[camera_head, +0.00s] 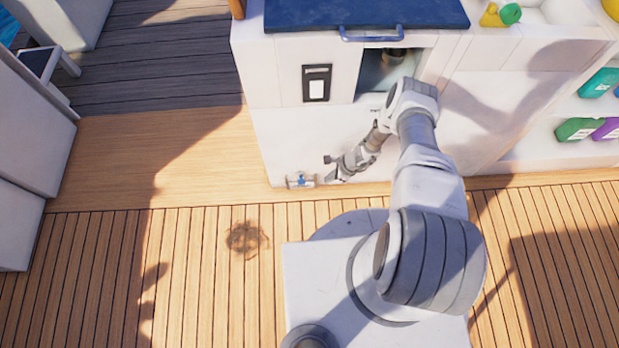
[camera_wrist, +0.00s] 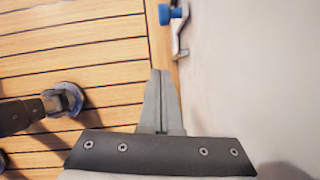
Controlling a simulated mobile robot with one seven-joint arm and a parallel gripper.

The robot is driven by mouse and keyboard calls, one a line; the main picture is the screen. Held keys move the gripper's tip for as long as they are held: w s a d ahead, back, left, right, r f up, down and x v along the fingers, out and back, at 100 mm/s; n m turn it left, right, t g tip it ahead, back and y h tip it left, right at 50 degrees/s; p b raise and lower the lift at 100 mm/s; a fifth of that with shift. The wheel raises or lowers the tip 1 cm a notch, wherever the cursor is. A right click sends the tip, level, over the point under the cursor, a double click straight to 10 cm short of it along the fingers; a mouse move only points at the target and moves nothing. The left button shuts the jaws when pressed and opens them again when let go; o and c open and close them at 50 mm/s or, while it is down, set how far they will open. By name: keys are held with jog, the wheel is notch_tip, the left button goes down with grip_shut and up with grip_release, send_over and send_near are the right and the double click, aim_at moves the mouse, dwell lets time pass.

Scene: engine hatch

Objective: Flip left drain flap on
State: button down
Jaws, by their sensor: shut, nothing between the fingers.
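A small metal fitting with a blue knob, which I take to be the left drain flap (camera_head: 300,180), sits low on the white cabinet front near its bottom left corner. In the wrist view its blue knob (camera_wrist: 170,14) and a metal lever part show at the top edge, partly cut off. Whether the flap is on or off I cannot tell. My gripper (camera_head: 330,170) is just to the right of the fitting, low and close to the wall. In the wrist view my gripper (camera_wrist: 160,74) is shut and empty, its tips apart from the knob.
The white cabinet (camera_head: 270,110) rises beside my gripper, with a black-framed panel (camera_head: 317,83), an open hatch under a blue lid (camera_head: 365,14), and colored bottles (camera_head: 577,129) on shelves at right.

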aim_at(304, 181)
jog(key=s+b+x, duration=0.1)
jog(key=b+x, duration=0.5)
jog(key=x, duration=0.4)
jog(key=a+r, duration=0.1)
jog(key=w+a+r, duration=0.1)
jog(key=r, duration=0.1)
jog(key=shift+w+a, duration=0.25)
jog(key=shift+a, duration=0.15)
jog(key=shift+p, duration=0.3)
notch_tip(304, 181, up, 6)
jog(key=p, duration=0.4)
jog(key=shift+f, duration=0.35)
